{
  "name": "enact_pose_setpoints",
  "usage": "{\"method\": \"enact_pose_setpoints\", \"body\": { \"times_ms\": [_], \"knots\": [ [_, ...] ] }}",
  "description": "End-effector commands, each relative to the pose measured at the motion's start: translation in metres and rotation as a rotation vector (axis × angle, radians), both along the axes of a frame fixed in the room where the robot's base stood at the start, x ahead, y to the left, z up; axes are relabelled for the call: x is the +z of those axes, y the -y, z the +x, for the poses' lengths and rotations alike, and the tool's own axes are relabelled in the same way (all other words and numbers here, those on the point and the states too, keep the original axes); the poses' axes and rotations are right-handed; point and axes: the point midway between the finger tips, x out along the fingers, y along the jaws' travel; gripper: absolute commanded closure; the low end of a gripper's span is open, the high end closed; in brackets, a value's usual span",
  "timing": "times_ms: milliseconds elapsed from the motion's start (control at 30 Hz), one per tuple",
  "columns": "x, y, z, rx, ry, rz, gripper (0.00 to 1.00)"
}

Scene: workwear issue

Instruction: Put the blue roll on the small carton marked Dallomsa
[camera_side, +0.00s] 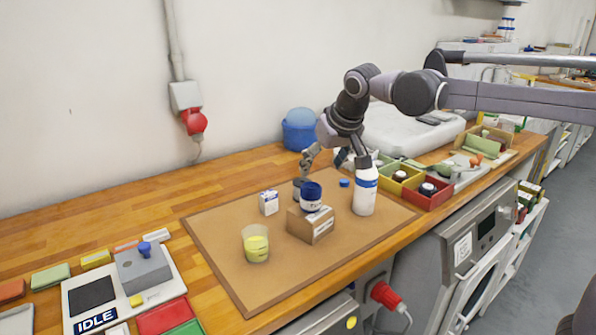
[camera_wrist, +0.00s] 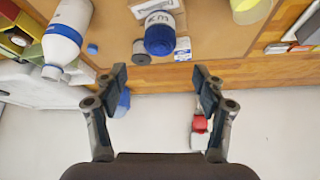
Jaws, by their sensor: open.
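The blue roll (camera_side: 311,197), with a white printed band, stands on top of a small brown carton (camera_side: 312,228) with a white label. The print is too small to read, so I cannot confirm the name Dallomsa. In the wrist view the blue roll (camera_wrist: 160,38) shows beyond my fingertips, with part of the carton (camera_wrist: 137,10) behind it. My gripper (camera_side: 325,168) is behind the carton in the side view. In the wrist view my gripper (camera_wrist: 160,80) is open, its fingers apart with nothing between them, clear of the roll.
A small white box (camera_side: 269,203) stands left of the carton, and a dark grey round piece (camera_wrist: 139,52) lies near the roll. A white bottle (camera_side: 364,193) stands close on the right; a yellow-filled beaker (camera_side: 256,244) stands front left. The mat's (camera_side: 215,235) left part is bare.

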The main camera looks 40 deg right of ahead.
Motion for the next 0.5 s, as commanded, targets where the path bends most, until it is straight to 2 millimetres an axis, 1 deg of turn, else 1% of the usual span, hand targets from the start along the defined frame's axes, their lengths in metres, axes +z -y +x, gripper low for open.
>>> {"method": "enact_pose_setpoints", "body": {
  "times_ms": [33, 133, 267, 367, 467, 500],
  "knots": [
    [0.005, -0.001, -0.003, 0.001, 0.0, 0.0, 0.3],
    [0.011, -0.001, -0.007, 0.001, 0.0, 0.0, 0.3],
    [0.012, 0.001, -0.018, 0.008, 0.003, 0.001, 0.3],
    [0.006, 0.007, -0.04, 0.025, 0.01, 0.001, 0.3],
    [-0.007, 0.014, -0.073, 0.053, 0.02, 0.003, 0.3],
    [-0.013, 0.017, -0.087, 0.064, 0.027, 0.002, 0.3]
  ]
}}
